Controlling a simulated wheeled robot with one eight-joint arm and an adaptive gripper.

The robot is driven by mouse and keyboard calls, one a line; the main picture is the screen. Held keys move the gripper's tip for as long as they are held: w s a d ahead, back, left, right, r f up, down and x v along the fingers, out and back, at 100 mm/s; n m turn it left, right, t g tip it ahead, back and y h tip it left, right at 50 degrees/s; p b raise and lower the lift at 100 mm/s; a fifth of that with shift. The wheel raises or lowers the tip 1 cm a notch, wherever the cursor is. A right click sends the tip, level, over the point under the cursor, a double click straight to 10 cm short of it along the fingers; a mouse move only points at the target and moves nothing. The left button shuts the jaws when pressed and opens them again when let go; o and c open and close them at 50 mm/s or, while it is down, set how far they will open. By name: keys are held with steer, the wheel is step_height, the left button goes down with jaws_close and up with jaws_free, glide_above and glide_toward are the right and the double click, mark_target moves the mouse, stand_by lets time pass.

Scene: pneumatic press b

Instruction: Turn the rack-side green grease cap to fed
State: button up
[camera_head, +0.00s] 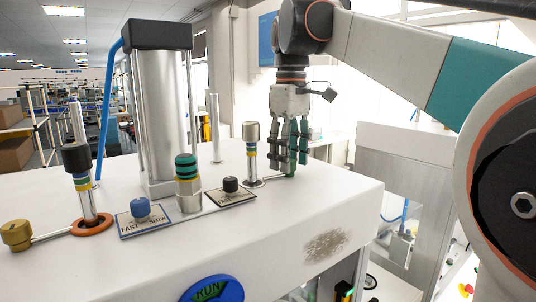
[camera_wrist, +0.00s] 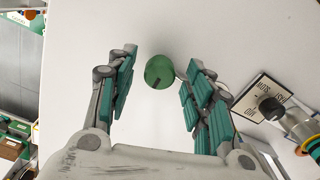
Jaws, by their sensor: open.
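The green grease cap (camera_wrist: 160,72) is a round green knob on the white press top in the wrist view. A short dark mark shows on its lower edge. My gripper (camera_wrist: 163,62) is open, with its teal-padded fingers on either side of the cap. A gap shows on both sides, and I cannot tell how far the fingertips are above the top. In the head view my gripper (camera_head: 288,166) points straight down near the right rear of the press top; the cap is not clearly seen there, hidden by the fingers.
A post with a beige cap (camera_head: 251,134) stands just left of my gripper. A black knob (camera_head: 231,185) and a blue knob (camera_head: 140,207) sit on label plates. A stacked-ring post (camera_head: 187,180) and tall cylinder (camera_head: 158,110) stand further left.

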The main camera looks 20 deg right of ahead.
steer(key=c, duration=1)
steer(key=shift+c, duration=0.2)
